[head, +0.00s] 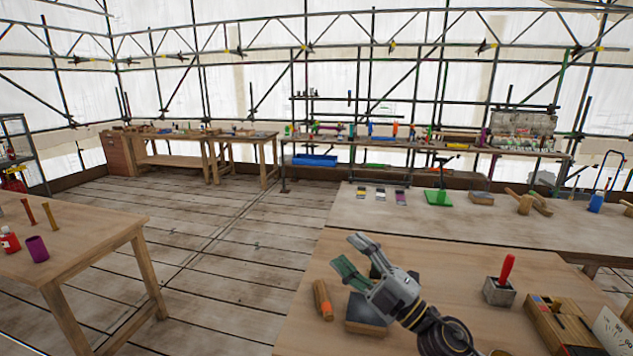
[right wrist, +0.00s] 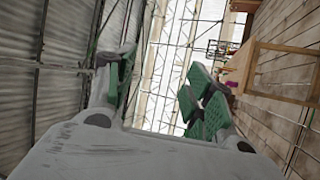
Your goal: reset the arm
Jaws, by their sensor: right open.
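My right gripper (head: 357,258) is raised over the near wooden workbench (head: 440,270) in the head view. Its jaws are open and empty, with green pads on the fingers. In the right wrist view the two fingers (right wrist: 155,95) stand wide apart with nothing between them, and scaffolding and white sheeting show beyond. My right arm comes in from the bottom of the head view. My left gripper is not in view.
Under and beside my gripper are a dark-topped block (head: 366,312) and a wooden cylinder (head: 323,300). A red-handled tool (head: 506,270) stands in a grey block. A wooden box (head: 560,325) lies right. Another table (head: 80,240) stands left, with open plank floor between.

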